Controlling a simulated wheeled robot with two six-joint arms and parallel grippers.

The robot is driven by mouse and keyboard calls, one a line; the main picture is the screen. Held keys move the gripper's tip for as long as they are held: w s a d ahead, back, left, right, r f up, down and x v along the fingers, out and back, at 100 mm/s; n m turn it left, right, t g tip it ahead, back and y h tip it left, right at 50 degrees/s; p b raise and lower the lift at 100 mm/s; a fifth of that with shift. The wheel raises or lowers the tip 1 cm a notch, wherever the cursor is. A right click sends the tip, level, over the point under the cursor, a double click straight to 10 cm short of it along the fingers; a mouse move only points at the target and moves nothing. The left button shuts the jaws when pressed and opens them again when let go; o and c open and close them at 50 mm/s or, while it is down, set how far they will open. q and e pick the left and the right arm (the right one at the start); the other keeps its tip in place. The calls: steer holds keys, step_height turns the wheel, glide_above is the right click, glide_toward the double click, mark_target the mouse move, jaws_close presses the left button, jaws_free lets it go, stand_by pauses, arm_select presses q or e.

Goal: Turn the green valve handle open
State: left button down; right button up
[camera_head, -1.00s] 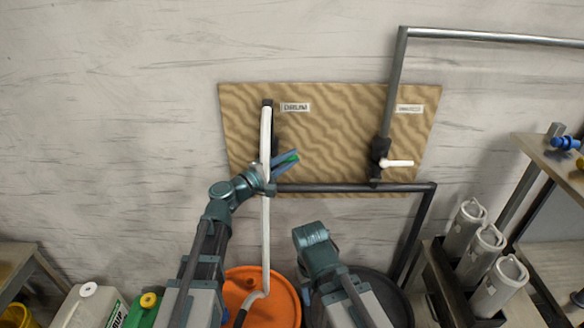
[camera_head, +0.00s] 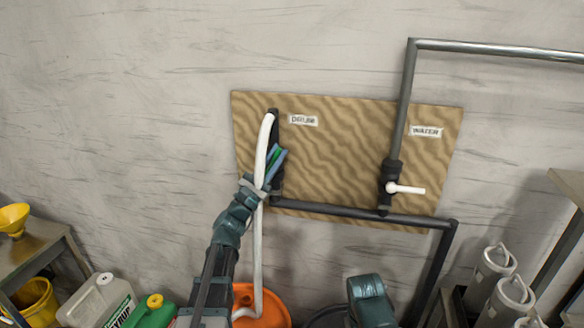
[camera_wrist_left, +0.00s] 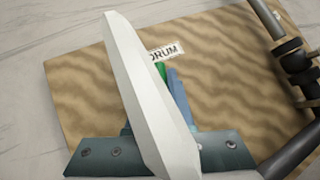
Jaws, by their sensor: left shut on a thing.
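The green valve handle (camera_head: 273,156) is on the left side of the wooden panel, by the pipe under the DRUM label. Only a narrow strip of it shows between the blue fingers of my left gripper (camera_head: 277,160), which is shut on it. The handle points steeply up, leaning slightly right. In the left wrist view a bit of green handle (camera_wrist_left: 161,70) shows beside the blue fingers (camera_wrist_left: 177,95); the white hose hides much of the grip. My right gripper (camera_head: 368,298) is low at the bottom, away from the panel; its fingertips are hidden.
A white hose (camera_head: 263,150) runs down in front of my left gripper into an orange drum (camera_head: 262,305). A white-handled valve (camera_head: 405,189) sits under the WATER label. Dark pipe (camera_head: 340,212) runs along the panel's lower edge. Jugs (camera_head: 97,303) stand lower left, grey canisters (camera_head: 490,270) lower right.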

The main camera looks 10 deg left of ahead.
arm_select(q)
steer(key=shift+a+r+n+t+y+b, duration=0.1)
steer(key=shift+a+n+t+y+b, duration=0.2)
steer(key=shift+n+t+y, duration=0.7)
steer(key=shift+a+r+n+t+y+b, duration=0.15)
steer(key=shift+a+n+t+y, duration=0.25)
steer(key=shift+n+y, duration=1.15)
steer(key=shift+a+f+n+t+y+b, duration=0.1)
steer(key=shift+a+n+t+y+b, duration=0.2)
steer(key=shift+n+t+y, duration=0.95)
steer(key=shift+a+r+n+g, duration=0.1)
steer(key=shift+a+n+g, duration=0.05)
steer(key=shift+n+g, duration=0.55)
steer(key=c, duration=0.8)
jaws_free()
steer(key=b+v, duration=0.9)
steer(key=v, duration=0.5)
steer(key=shift+w+b, duration=0.2)
steer(key=shift+b, duration=0.2)
